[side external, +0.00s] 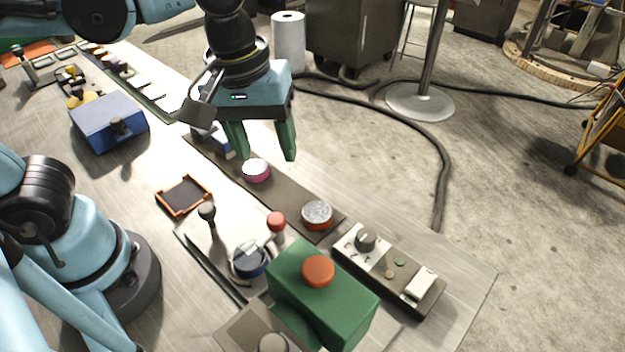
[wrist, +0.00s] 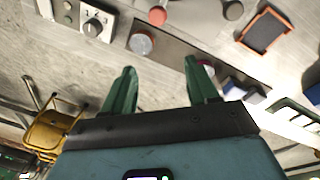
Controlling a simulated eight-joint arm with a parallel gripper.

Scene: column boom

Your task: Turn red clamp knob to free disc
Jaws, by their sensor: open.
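A red ball-like knob (side external: 276,221) stands on a short stem on the pale plate; it also shows in the wrist view (wrist: 157,16). A larger orange-red round knob (side external: 318,270) sits on a green block. I cannot tell for certain which is the clamp knob. A silver-topped disc with a red rim (side external: 317,213) sits on the dark strip, and also shows in the wrist view (wrist: 141,43). A blue round fixture (side external: 250,260) is beside the ball knob. My gripper (side external: 264,157) is open and empty above the strip, away from both knobs; its fingers show in the wrist view (wrist: 161,66).
A pink-and-white round piece (side external: 256,172) is on the strip below my gripper. A black-knobbed post (side external: 207,212) and a control box with a dial (side external: 365,240) stand near the ball knob. A shallow orange-edged tray (side external: 184,196) and a blue box (side external: 108,121) lie left.

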